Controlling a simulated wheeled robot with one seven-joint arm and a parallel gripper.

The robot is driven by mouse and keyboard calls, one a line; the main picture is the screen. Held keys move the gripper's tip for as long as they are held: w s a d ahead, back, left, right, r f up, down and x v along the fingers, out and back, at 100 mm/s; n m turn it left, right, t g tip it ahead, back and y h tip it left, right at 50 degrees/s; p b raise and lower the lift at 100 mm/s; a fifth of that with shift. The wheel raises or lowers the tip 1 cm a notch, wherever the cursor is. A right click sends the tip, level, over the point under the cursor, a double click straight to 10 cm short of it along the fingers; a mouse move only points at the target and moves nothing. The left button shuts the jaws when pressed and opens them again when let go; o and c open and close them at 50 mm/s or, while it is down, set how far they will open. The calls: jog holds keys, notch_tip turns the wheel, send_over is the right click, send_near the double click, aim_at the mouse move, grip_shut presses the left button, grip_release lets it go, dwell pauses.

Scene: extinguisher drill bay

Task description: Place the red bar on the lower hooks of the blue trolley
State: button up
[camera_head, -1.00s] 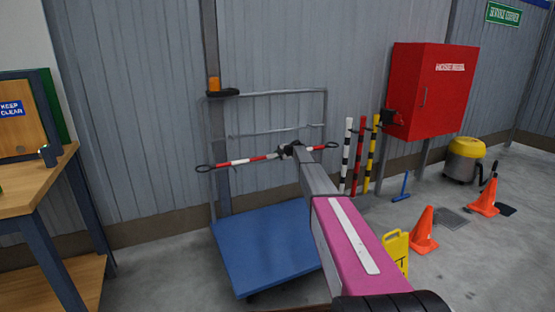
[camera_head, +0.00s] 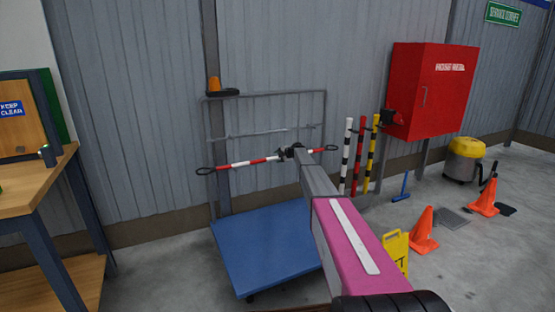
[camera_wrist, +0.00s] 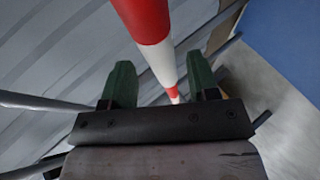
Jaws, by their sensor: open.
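The red-and-white bar (camera_head: 258,161) with a dark ring at each end lies roughly level across the trolley's grey frame, its left end a little lower in the head view. The blue trolley (camera_head: 262,245) has a flat blue deck and an upright tubular frame at the back. Its lower hooks are too small to make out, so I cannot tell whether the bar rests on them. My gripper (camera_head: 292,152) is at the bar's middle. In the wrist view my gripper (camera_wrist: 158,64) is open, with the bar (camera_wrist: 147,18) passing between its green fingers.
An orange cup-like object (camera_head: 214,83) sits on a dark ledge above the frame's left side. Striped posts (camera_head: 360,155) and a red cabinet (camera_head: 430,90) stand to the right. A yellow sign (camera_head: 395,250) and orange cones (camera_head: 424,232) are on the floor. A workbench (camera_head: 40,185) is at left.

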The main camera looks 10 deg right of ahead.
jog(key=v, duration=1.1)
jog(key=s+a+f+m+g+h, duration=0.1)
jog(key=s+a+f+m+g, duration=0.2)
jog(key=s, duration=0.9)
jog(key=s+a+f+m+h, duration=0.15)
jog(key=s+f+m, duration=0.25)
jog(key=s, duration=0.8)
jog(key=s+a+f+m+g+h, duration=0.1)
jog(key=s+a+f+m+g, duration=0.2)
jog(key=s, duration=0.8)
jog(key=s+m+g+h, duration=0.1)
jog(key=s+m, duration=0.6)
jog(key=s, duration=1)
jog(key=s+f+m+g+h, duration=0.1)
jog(key=s+m+h, duration=0.2)
jog(key=s, duration=1.5)
jog(key=m, duration=0.4)
jog(key=shift+d+f+h, duration=0.15)
jog(key=shift+f+h, duration=0.05)
jog(key=shift+h, duration=0.15)
